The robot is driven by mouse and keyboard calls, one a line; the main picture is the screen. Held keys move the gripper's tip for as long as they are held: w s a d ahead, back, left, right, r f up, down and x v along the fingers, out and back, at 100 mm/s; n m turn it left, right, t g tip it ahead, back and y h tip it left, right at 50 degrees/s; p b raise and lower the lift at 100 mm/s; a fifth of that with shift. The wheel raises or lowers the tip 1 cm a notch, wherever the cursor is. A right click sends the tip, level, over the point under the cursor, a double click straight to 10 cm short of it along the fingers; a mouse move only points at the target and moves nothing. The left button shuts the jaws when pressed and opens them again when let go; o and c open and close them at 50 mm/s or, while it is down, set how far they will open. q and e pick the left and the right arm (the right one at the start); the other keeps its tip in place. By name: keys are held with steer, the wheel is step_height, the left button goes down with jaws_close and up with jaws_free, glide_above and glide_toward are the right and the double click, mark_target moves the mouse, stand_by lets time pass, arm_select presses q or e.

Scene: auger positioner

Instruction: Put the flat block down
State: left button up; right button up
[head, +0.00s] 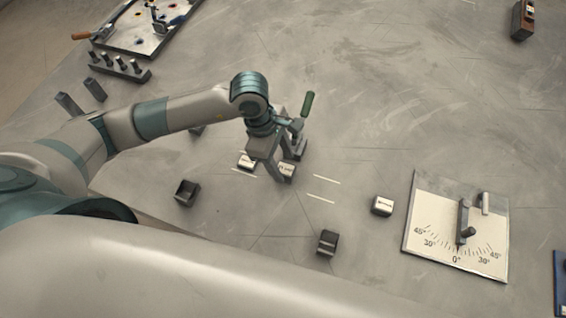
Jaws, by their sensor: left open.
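My left gripper (272,163) is open and points down over the table left of the middle. Two small blocks with white labelled tops are at its fingers: a left block (246,162) and a right block (287,168). The fingers partly hide both, and I cannot tell whether they touch them. A third white-topped block (382,205) stands alone further right. The labels are too small to read surely, so I cannot tell which is the flat block. My right gripper is not in view.
A green-handled tool (307,105) stands close behind my left gripper. Dark holders (186,193) and (328,242) stand in front. White lines (322,198) mark the table. An angle-scale board (430,240) with a lever lies right. The back middle is clear.

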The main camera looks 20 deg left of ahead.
arm_select(q)
steer(key=b+v, duration=0.3)
steer(key=v, duration=0.7)
steer(key=shift+r, duration=0.35)
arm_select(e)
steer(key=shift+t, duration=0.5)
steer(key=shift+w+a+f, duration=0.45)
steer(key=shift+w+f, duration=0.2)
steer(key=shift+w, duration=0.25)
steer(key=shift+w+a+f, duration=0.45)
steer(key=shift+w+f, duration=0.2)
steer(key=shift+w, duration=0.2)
